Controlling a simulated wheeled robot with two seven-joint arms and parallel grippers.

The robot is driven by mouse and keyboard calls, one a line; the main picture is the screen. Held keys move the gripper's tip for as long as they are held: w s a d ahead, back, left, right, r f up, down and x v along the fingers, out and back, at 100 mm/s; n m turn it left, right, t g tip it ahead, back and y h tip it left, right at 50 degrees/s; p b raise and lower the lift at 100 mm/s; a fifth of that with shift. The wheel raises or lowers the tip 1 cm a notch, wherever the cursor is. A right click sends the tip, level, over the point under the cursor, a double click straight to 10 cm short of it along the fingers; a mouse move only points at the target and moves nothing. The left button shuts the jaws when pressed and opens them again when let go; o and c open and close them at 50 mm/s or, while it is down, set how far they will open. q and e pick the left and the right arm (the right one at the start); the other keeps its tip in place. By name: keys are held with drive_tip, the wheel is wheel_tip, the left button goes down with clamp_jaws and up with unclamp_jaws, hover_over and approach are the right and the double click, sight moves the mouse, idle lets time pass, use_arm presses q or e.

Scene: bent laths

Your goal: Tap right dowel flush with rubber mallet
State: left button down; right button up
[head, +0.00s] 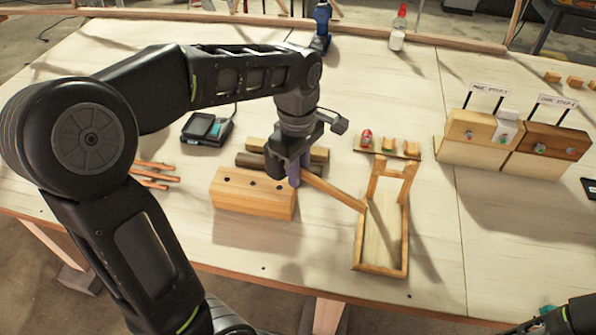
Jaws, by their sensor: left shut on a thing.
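My left gripper (294,180) is low over the right end of a wooden block (240,196) with dark round holes in its top. It is shut on a thin wooden stick (335,193), which slants down to the right toward a wooden frame (402,240). Whether this stick is the mallet's handle I cannot tell; no rubber head shows clearly. The frame lies flat, with two short uprights and a crossbar at its far end. I cannot make out the right dowel for certain. Only a dark part of my right arm shows at the lower right corner; its gripper does not show.
Loose reddish sticks (153,173) lie left of the block. Dark and light wooden bars (256,158) lie behind it. A small rack (388,149), a black device (207,128), a bottle (397,30) and labelled wooden boxes (470,140) stand farther back. The right front tabletop is clear.

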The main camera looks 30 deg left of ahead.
use_arm(q)
drive_tip(key=shift+r, duration=0.1)
wheel_tip(320, 180, up, 4)
drive_tip(key=p, duration=0.3)
idle(0.4)
